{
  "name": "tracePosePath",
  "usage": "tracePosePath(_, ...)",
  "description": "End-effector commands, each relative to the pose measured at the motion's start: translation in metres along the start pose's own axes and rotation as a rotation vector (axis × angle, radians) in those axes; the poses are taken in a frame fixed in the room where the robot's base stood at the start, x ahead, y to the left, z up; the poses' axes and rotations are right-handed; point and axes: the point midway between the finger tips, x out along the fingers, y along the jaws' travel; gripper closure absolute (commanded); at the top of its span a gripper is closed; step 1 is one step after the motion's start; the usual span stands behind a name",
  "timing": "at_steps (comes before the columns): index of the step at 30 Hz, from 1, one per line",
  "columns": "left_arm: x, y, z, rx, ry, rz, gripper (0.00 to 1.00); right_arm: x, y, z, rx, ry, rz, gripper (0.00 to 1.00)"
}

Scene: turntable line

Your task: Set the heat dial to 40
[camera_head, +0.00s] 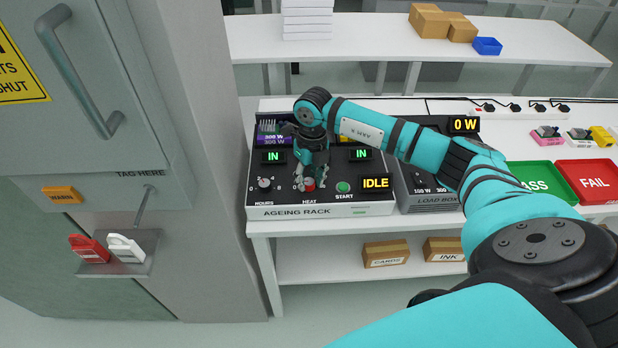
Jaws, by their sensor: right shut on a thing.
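The ageing rack (322,208) stands on the white bench, with its control panel facing me. The heat dial (309,184) is the middle knob, above the HEAT label, and shows red. My right gripper (308,183) reaches down from above and is shut on the heat dial. Its fingers cover much of the dial, so its setting cannot be read. The hours dial (264,184) is to its left and the green start button (343,187) to its right. The display (375,183) reads IDLE, and two small displays read IN. My left gripper is not in view.
The load box (432,200) stands right of the rack, its display (464,125) reading 0 W. Green PASS (541,168) and red FAIL (594,172) trays are further right. A grey cabinet (110,90) with red and white tags stands at left. Boxes (386,253) sit on the lower shelf.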

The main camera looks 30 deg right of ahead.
Motion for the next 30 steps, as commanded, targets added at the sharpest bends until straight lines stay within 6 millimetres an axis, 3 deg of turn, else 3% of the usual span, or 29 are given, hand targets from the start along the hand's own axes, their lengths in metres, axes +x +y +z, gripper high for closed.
tracePosePath(11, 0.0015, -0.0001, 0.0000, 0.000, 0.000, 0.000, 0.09, -0.0005, -0.0007, -0.0002, 0.189, -0.012, -0.001, 1.00)
tracePosePath(30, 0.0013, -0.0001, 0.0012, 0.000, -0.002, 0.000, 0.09, -0.0011, -0.0004, -0.0007, 0.769, -0.045, 0.000, 1.00)
